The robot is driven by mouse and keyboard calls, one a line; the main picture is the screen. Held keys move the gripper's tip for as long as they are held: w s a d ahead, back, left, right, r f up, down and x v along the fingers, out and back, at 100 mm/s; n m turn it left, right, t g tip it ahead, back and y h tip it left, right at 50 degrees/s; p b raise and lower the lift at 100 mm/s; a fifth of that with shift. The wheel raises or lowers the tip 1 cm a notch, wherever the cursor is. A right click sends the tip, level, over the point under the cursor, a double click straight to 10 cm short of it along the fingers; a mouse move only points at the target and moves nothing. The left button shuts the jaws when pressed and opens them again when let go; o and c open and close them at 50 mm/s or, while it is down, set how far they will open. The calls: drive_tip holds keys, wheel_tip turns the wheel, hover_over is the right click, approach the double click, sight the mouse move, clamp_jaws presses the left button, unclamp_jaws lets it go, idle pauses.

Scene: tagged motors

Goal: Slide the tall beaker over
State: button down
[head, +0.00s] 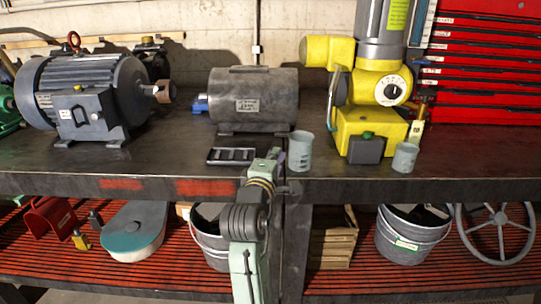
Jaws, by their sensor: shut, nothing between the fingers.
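The tall beaker (300,153), pale blue-grey and upright, stands near the front edge of the dark bench top (330,178). A shorter, similar beaker (404,158) stands farther right. My gripper (277,154) is shut and empty at the front edge of the bench, just left of the tall beaker. The fingertips are small and partly hidden by my own arm, and I cannot tell whether they touch the beaker.
A flat black slotted tray (231,156) lies left of my gripper. A grey cylindrical motor (254,98) stands behind. A yellow machine (365,115) stands between the beakers, slightly back. A large finned motor (85,95) is at left. Little free room separates the tall beaker from the yellow machine.

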sight(300, 160)
drive_tip(key=d+p, duration=0.2)
drive_tip(key=d, duration=0.3)
drive_tip(key=shift+d+r, duration=0.15)
drive_tip(key=shift+d, duration=0.7)
drive_tip(key=shift+w+a, duration=0.1)
